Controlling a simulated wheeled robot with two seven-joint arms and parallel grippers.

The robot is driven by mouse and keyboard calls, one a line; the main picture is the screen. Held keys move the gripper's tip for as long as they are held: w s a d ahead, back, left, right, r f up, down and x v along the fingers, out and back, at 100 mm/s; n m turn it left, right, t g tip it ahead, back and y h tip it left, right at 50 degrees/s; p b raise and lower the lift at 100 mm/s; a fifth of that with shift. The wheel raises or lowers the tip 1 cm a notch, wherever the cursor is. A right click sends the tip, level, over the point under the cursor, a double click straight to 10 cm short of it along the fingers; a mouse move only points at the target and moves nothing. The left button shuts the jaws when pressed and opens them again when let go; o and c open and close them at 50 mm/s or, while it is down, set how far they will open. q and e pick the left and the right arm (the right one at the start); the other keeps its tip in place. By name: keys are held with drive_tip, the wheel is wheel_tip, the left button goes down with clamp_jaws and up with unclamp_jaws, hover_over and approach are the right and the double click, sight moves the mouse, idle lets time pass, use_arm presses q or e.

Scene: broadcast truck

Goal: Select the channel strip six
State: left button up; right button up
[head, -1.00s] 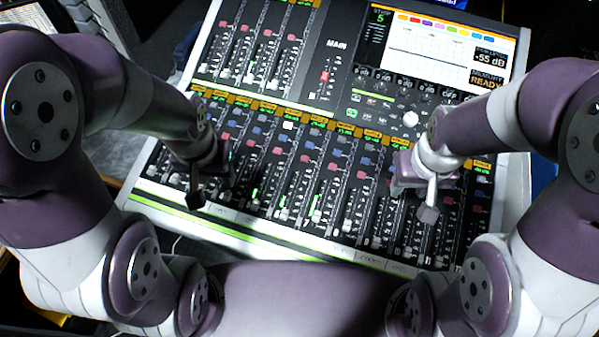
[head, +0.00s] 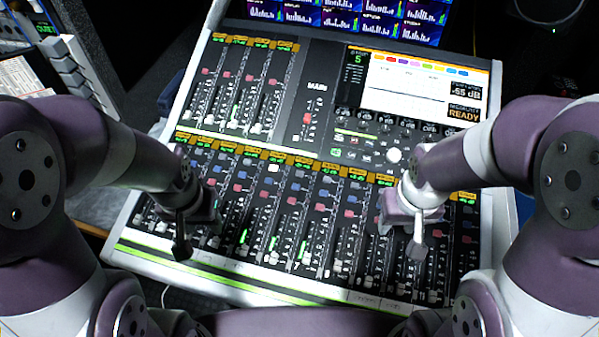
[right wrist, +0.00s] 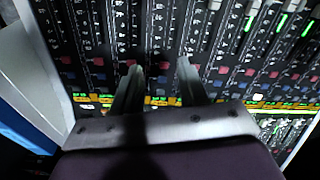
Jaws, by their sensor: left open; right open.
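The mixing console (head: 140,258) lies below both arms, with a lower bank of channel strips (head: 300,215) carrying faders, red and blue buttons and orange-green labels. Strip numbers are too small to read, so I cannot tell which is strip six. One button (head: 273,168) near the top of a strip left of the middle is lit white. My left gripper (head: 182,250) hangs over the left strips near the front edge, its fingers seen nearly edge-on. My right gripper (head: 417,250) is over the right strips. In the right wrist view its two fingers (right wrist: 159,66) are apart with nothing between them.
An upper-left fader bank (head: 240,85), a main fader (head: 308,118) and a lit screen (head: 412,85) fill the console's far half. Monitors with meters (head: 350,15) stand behind it. A rack (head: 75,65) is at the left. The middle strips between my grippers are uncovered.

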clamp_jaws()
idle(1.7)
